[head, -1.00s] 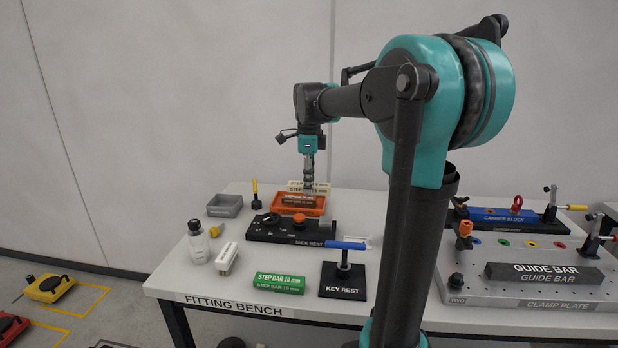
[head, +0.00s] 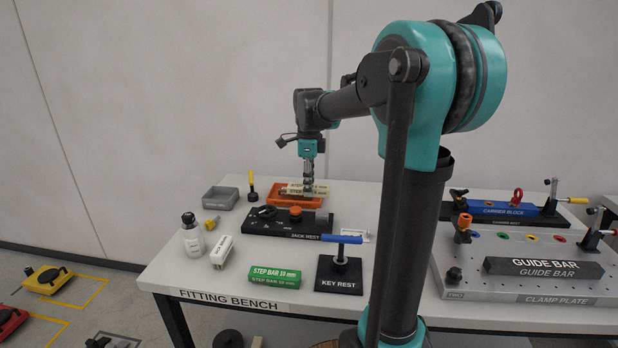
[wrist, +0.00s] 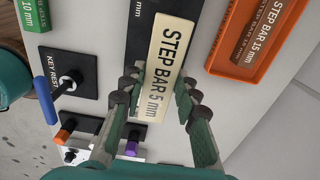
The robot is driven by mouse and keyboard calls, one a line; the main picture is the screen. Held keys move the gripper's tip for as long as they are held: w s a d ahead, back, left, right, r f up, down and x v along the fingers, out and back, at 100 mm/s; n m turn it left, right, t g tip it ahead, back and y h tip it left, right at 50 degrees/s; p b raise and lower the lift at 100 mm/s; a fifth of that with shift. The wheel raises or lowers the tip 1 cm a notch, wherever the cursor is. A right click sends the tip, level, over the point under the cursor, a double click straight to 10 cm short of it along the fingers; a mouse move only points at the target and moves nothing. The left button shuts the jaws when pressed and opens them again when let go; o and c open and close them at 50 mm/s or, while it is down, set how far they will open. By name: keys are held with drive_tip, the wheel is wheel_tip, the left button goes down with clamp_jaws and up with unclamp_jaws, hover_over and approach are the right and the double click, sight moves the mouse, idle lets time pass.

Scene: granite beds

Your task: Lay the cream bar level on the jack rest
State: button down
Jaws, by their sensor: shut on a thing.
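The cream bar (head: 309,190), marked STEP BAR 5 mm, is between the fingers of my gripper (head: 308,181), which is shut on it. In the wrist view the bar (wrist: 164,58) lies between both fingertips (wrist: 160,82), its lettering facing the camera. The black jack rest (head: 262,228) stands on the bench, with an orange knob (head: 295,211) on it. In the head view the bar appears above and behind the jack rest, in front of the orange tray. In the wrist view part of the jack rest (wrist: 142,28) shows behind the bar, which hides some of it. The exact height gap cannot be told.
A grey bin (head: 220,198) is behind.

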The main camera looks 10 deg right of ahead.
drive_tip(key=shift+f, duration=2.75)
drive_tip(key=shift+f, duration=0.35)
drive_tip(key=c, duration=1.1)
unclamp_jaws()
drive_tip(key=shift+o, duration=0.2)
wheel_tip(320, 180, up, 12)
drive_tip(key=shift+s, duration=0.1)
